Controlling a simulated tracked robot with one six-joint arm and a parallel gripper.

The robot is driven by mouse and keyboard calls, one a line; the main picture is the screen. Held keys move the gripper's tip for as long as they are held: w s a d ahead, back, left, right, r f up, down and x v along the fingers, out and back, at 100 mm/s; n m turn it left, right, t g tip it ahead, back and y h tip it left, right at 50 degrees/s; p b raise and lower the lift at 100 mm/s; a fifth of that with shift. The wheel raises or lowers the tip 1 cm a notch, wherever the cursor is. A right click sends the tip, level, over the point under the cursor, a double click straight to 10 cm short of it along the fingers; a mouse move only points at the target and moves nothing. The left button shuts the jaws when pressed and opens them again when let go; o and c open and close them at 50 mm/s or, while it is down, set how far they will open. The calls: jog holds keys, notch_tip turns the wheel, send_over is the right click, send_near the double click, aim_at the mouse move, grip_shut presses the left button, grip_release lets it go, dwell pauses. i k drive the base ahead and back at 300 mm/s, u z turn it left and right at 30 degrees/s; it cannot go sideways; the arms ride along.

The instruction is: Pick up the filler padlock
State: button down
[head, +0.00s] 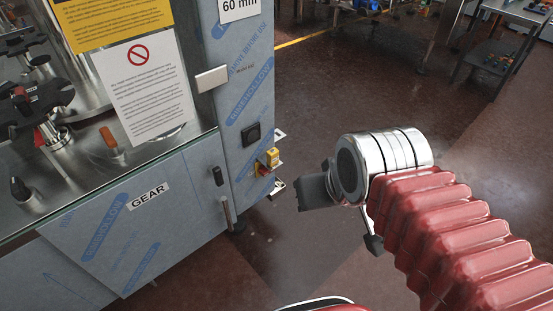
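A small yellow and red fitting (268,161) sticks out from the right side of the film-wrapped machine cabinet. A padlock may be part of it, but it is too small to tell. My gripper (318,193) is to the right of this fitting and apart from it, at the end of my red-sleeved arm. A dark block shows left of the silver wrist and another dark piece below it. The wrist hides much of the gripper, so its opening does not show. I see nothing held in it.
The filler cabinet (130,225), in blue-printed film, fills the left side, with a bar handle (228,212) and a glass-edged top. The brown floor (310,95) is clear between cabinet and arm. A dark cart (495,55) stands at the back right.

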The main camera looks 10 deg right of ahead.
aim_at(272, 156)
jog(key=k, duration=0.65)
jog(key=u, duration=0.3)
jog(key=i, duration=1.3)
jog(key=u, duration=0.65)
